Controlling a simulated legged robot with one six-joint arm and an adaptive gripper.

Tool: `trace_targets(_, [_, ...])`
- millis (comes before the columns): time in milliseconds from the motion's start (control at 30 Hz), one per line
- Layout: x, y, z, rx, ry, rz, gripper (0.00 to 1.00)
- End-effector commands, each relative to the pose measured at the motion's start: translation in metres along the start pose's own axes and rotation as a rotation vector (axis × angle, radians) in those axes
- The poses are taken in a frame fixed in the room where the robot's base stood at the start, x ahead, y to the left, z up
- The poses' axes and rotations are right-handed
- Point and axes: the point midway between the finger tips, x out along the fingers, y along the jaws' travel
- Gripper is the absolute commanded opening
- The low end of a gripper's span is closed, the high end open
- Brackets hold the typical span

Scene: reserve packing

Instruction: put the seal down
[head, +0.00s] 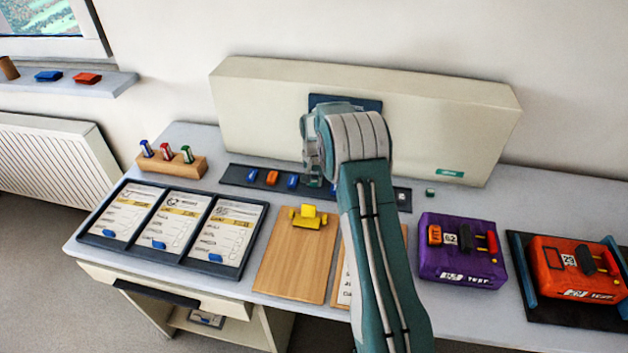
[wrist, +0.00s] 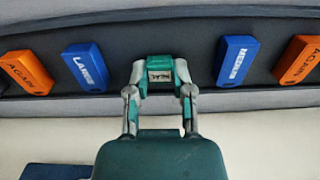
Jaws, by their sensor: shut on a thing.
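My gripper (head: 314,178) reaches down over the dark strip (head: 238,171) at the back of the desk. In the wrist view its fingertips (wrist: 160,77) are closed together on the seal. Only a small greyish lettered patch of the seal (wrist: 160,76) shows between them, and the rest is hidden by the fingers. The seal is over the strip, in the gap between a blue tag marked LANGE (wrist: 84,67) and another blue tag (wrist: 237,62). I cannot tell whether it touches the strip.
Orange tags (wrist: 25,73) lie on the strip further out. A long cream box (head: 270,105) stands behind. In front are a dark tray of cards (head: 190,252), a clipboard (head: 292,265), a purple case (head: 460,270) and an orange case (head: 565,285). A small green cube (head: 430,192) lies right.

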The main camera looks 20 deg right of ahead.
Motion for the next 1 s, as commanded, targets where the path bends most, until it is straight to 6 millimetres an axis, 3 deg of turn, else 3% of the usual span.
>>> trace_targets(300, [0.004, 0.000, 0.000, 0.000, 0.000, 0.000, 0.14])
trace_targets(333, [0.004, 0.000, 0.000, 0.000, 0.000, 0.000, 0.34])
trace_targets(400, [0.003, 0.000, 0.000, 0.000, 0.001, 0.000, 0.64])
trace_targets(800, [0.001, 0.000, 0.000, 0.000, 0.001, -0.001, 0.64])
trace_targets(1000, [-0.025, 0.000, -0.001, 0.000, 0.005, -0.002, 0.64])
